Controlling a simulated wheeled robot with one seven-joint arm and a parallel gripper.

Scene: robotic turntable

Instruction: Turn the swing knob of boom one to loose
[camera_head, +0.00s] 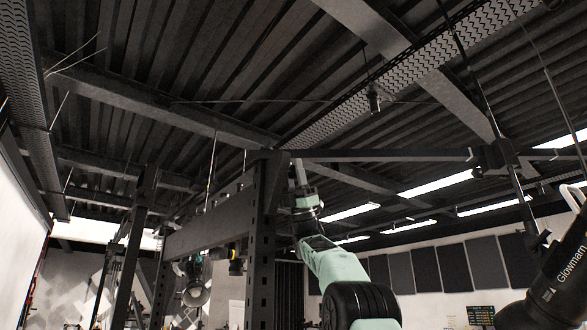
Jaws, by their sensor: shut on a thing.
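My gripper (299,172) points up at the top of a dark perforated post, just under the inner end of a long dark boom (390,155). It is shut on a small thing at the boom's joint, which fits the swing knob. The knob is hidden by the fingers and too small to make out, so its setting cannot be read. My teal and black arm reaches up to it from the lower middle. The boom runs level to the right, to a dark clamp (497,157).
The dark post (264,235) stands close on the left of my arm. A black studio light marked Glowmarn (555,280) hangs at the lower right. Lamps (196,293) hang at the left behind the frame. Ceiling beams are overhead.

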